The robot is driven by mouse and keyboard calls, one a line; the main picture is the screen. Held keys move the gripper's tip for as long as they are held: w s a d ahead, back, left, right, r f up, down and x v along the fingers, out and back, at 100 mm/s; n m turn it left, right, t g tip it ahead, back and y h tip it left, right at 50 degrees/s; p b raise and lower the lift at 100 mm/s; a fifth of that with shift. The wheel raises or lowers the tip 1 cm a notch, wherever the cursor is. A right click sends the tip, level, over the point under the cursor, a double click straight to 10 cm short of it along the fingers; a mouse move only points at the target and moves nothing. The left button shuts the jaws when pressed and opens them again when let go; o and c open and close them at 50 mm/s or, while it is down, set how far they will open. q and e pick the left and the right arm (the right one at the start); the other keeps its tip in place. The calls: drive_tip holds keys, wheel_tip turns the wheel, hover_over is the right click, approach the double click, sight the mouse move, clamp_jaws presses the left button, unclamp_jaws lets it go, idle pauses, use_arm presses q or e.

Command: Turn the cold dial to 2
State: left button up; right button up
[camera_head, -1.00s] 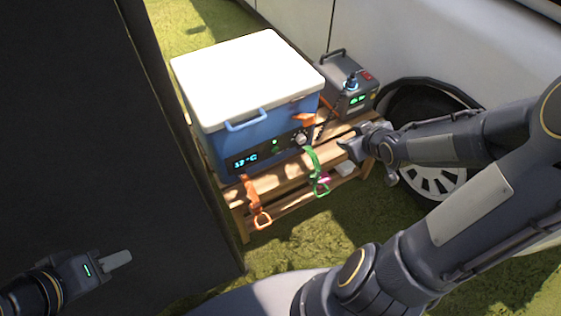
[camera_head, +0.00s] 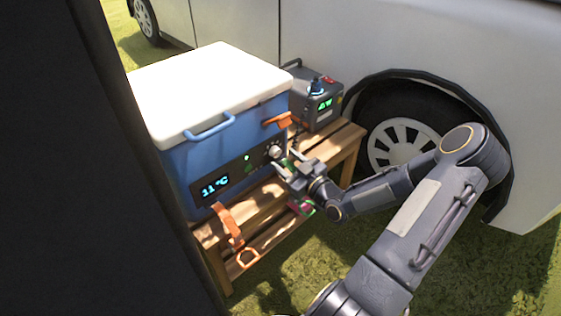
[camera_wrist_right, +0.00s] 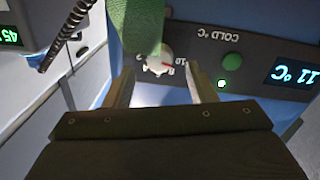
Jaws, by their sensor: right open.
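The blue cooler (camera_head: 232,142) with a white lid stands on a wooden bench. Its black front panel has a lit display (camera_head: 214,187) reading 11 °C and a pale cold dial (camera_head: 275,152) to its right. In the right wrist view, upside down, the dial (camera_wrist_right: 155,58) shows a red mark under the COLD °C label (camera_wrist_right: 218,34). My right gripper (camera_head: 281,164) is open at the dial, its fingertips (camera_wrist_right: 158,78) on either side; contact cannot be told. The dial's setting is not clearly readable. My left gripper is out of view.
A grey power box (camera_head: 317,100) stands right of the cooler on the bench (camera_head: 340,139). An orange strap (camera_head: 228,222) hangs in front. A dark panel (camera_head: 75,160) blocks the left; a van wheel (camera_head: 392,135) is at right.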

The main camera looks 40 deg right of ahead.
sight(275, 152)
drive_tip(key=shift+w+b, duration=0.3)
drive_tip(key=shift+w, duration=1)
drive_tip(key=c, duration=1)
